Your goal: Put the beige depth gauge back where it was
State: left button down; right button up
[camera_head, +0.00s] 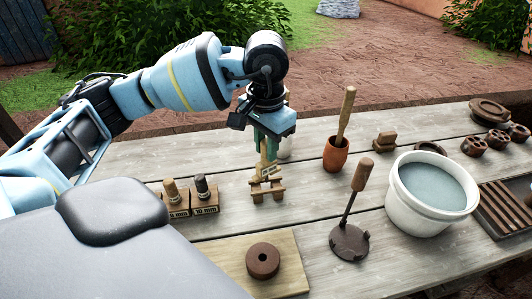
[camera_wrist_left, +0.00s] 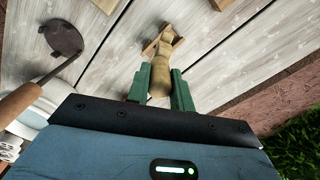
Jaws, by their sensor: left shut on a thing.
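My left gripper (camera_head: 267,141) is shut on the beige depth gauge (camera_head: 266,160), near the middle of the table. In the left wrist view the green fingers sit on both sides of the gauge (camera_wrist_left: 160,76). Its lower end points at a small wooden stand (camera_head: 267,188), also seen beyond the gauge in the left wrist view (camera_wrist_left: 163,42). I cannot tell whether the gauge touches the stand. To the left, a brown-handled gauge (camera_head: 171,190) and a dark gauge (camera_head: 202,186) stand in labelled wooden blocks. My right gripper is not in view.
A clay cup (camera_head: 336,155) with a wooden-handled tool, a round-footed tool (camera_head: 349,241) and a white water bucket (camera_head: 432,200) stand to the right. A board (camera_head: 285,268) with a brown clay ring (camera_head: 263,261) lies in front. Clay pieces and a slatted tray (camera_head: 508,205) fill the far right.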

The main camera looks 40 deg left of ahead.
pick_arm(q)
jog(key=shift+w, duration=0.1)
jog(key=shift+w+a, duration=0.2)
jog(key=shift+w, duration=0.05)
notch_tip(320, 180, down, 4)
jog(key=shift+r, duration=0.2)
jog(key=shift+f, duration=0.1)
jog(key=shift+f, duration=0.35)
jog(key=shift+f, duration=0.1)
jog(key=c, duration=1.2)
grip_release()
jog(key=shift+c, duration=0.2)
